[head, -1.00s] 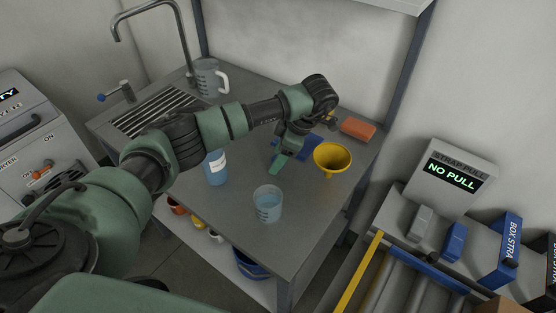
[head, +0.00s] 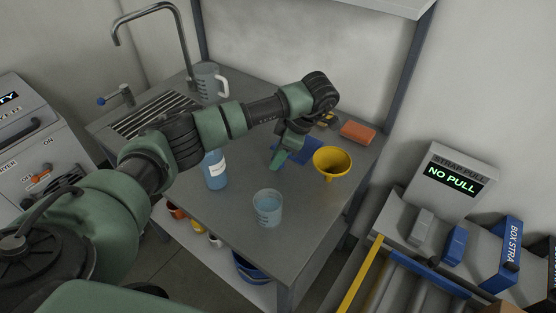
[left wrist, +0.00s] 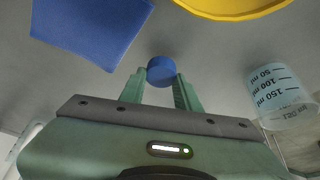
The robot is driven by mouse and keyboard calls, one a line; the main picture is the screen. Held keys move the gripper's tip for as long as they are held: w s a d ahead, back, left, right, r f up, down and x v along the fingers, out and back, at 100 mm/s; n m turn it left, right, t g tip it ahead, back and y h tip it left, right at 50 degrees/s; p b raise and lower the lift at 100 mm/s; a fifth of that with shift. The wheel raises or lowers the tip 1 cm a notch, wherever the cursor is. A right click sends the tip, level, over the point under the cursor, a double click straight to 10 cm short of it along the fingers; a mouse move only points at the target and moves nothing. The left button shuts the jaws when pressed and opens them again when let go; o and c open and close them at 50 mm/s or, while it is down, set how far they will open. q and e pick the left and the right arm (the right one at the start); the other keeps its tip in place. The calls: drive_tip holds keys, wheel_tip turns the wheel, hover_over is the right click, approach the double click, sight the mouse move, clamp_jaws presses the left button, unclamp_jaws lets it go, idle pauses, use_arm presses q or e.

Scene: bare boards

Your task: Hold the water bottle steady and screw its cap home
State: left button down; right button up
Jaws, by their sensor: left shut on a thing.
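The water bottle (head: 215,171), with blue liquid and a white label, stands upright on the steel bench. My left forearm hides its top in the head view. My left gripper (head: 279,160) is to the right of the bottle, apart from it, low over the bench. In the left wrist view its fingertips (left wrist: 160,77) are shut on a small round blue cap (left wrist: 161,70). The cap cannot be made out in the head view. My right gripper is not in view.
A yellow funnel (head: 333,161) and a blue cloth (head: 306,150) are close to the left gripper. A measuring beaker (head: 267,208) stands near the front edge. An orange sponge (head: 357,133) lies at the back right; a jug (head: 208,82) stands by the sink tap.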

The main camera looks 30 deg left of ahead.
use_arm(q)
wheel_tip(320, 180, up, 19)
drive_tip(key=p, duration=0.1)
drive_tip(key=shift+f, duration=0.2)
idle(0.3)
drive_tip(key=s+d+f+m+t+h, duration=0.2)
drive_tip(key=s+d+f+m+t, duration=0.1)
drive_tip(key=m, duration=0.7)
drive_tip(key=s+d+f+m+t+h, duration=0.2)
drive_tip(key=s+d+m, duration=0.3)
drive_tip(key=s+m, duration=0.3)
drive_tip(key=f+m+t, duration=0.1)
drive_tip(key=m, duration=0.2)
drive_tip(key=shift+d+f+m, duration=0.25)
drive_tip(key=shift+d+m, duration=0.05)
